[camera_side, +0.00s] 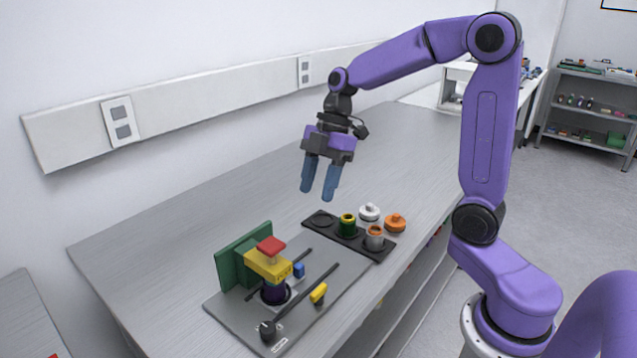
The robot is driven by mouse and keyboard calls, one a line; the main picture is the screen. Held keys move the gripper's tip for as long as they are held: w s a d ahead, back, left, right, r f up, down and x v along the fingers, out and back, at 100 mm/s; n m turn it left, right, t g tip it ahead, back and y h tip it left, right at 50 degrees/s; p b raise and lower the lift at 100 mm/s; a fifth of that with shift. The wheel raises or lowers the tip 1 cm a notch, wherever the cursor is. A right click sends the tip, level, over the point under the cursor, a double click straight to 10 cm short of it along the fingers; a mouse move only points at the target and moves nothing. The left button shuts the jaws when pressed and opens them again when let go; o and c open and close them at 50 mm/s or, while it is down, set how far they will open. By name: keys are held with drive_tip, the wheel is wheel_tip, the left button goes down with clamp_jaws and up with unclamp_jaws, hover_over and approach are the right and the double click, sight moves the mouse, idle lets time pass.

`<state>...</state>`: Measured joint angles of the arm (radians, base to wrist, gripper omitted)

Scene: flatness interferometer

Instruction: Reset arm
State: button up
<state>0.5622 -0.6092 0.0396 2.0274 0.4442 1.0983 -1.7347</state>
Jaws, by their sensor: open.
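My gripper (319,194) hangs in the air above the bench, its two blue fingers pointing down. It is open, with nothing between the fingers. It is above and slightly left of a black tray (383,253) and clear of everything below. A grey plate (233,311) on the bench carries a fixture with a green upright block (228,265), a yellow block (264,266), a red top piece (270,245) and a dark purple cylinder (274,291).
The black tray holds a green-and-yellow cup (347,225) and a grey cup with an orange rim (375,241). A white knob-like part (369,211) and an orange one (395,223) sit behind it.

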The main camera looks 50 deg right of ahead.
drive_tip(key=s+a+f+m+h, duration=0.1)
drive_tip(key=s+f+m+h, duration=0.1)
drive_tip(key=s, duration=0.9)
drive_tip(key=s+a+f+m+h, duration=0.2)
drive_tip(key=s+f+m, duration=0.1)
drive_tip(key=s, duration=0.9)
drive_tip(key=shift+s+a, duration=0.25)
drive_tip(key=shift+s, duration=0.05)
idle(1.5)
